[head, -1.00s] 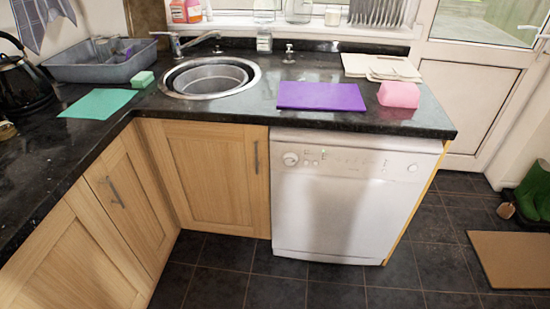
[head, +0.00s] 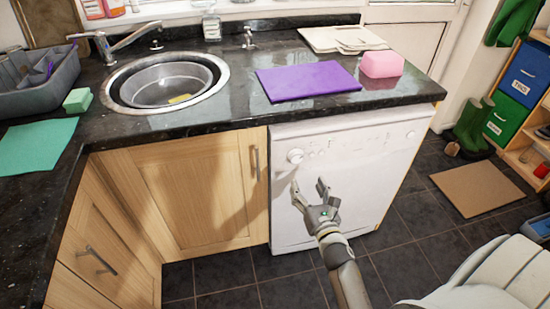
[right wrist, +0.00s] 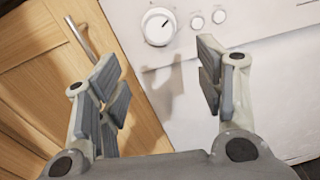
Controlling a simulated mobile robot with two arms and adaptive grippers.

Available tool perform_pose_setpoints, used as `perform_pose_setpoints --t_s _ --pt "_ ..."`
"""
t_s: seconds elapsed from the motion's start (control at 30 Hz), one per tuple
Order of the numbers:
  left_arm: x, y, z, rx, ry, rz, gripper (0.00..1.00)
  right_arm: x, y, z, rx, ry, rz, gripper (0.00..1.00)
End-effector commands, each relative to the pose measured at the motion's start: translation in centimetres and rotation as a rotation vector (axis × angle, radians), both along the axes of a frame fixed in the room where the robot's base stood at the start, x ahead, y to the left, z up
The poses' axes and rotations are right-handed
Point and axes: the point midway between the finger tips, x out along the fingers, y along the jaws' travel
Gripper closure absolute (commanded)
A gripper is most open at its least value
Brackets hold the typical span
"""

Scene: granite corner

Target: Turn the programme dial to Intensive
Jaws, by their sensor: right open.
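The programme dial (head: 296,156) is a round white knob at the upper left of the white dishwasher (head: 360,165). In the right wrist view the dial (right wrist: 159,27) shows ahead of and between my fingers, with a dark pointer line near its top. Its markings are too small to read. My right gripper (head: 309,187) is open and empty, a little below the dial and apart from it. Its two spread fingers also show in the right wrist view (right wrist: 160,80). My left gripper is not in view.
Two small round buttons (right wrist: 207,20) sit right of the dial. A wooden cupboard door (head: 195,195) with a metal handle (head: 256,162) adjoins the dishwasher on the left. The dark granite worktop (head: 225,115) overhangs above, with a purple mat (head: 307,81) and pink block (head: 382,64).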

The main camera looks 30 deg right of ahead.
Motion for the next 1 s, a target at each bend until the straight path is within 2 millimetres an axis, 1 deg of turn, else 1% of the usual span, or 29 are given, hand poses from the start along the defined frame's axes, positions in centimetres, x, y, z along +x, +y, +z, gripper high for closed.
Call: perform_pose_setpoints --t_s 0.03,0.1,0.17,0.27,0.47,0.6,0.73,0.87,1.0 --pt "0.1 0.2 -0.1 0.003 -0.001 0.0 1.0 0.0 -0.2 0.5 -0.033 -0.005 -0.002 0.38" --pt "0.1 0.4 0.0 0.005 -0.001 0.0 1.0 0.2 -0.4 0.9 -0.06 -0.007 -0.003 0.38" --pt "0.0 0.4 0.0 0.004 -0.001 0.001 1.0 0.6 -0.5 1.0 -0.066 -0.009 -0.003 0.38" --pt "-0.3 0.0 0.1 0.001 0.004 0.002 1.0 1.6 -0.7 1.1 -0.064 -0.009 -0.002 0.38" --pt "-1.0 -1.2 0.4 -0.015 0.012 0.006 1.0 5.0 -1.5 1.1 -0.061 -0.009 -0.002 0.38" --pt "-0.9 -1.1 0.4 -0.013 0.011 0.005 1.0 7.3 -2.1 1.0 -0.061 -0.009 -0.003 0.38" --pt "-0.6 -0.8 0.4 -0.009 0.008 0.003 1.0 8.9 -2.5 0.9 -0.059 -0.007 -0.003 0.38" --pt "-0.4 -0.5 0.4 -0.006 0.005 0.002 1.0 10.0 -2.7 0.9 -0.06 -0.007 -0.003 0.38" --pt "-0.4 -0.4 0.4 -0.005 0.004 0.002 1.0 10.5 -2.8 0.9 -0.06 -0.006 -0.003 0.38"
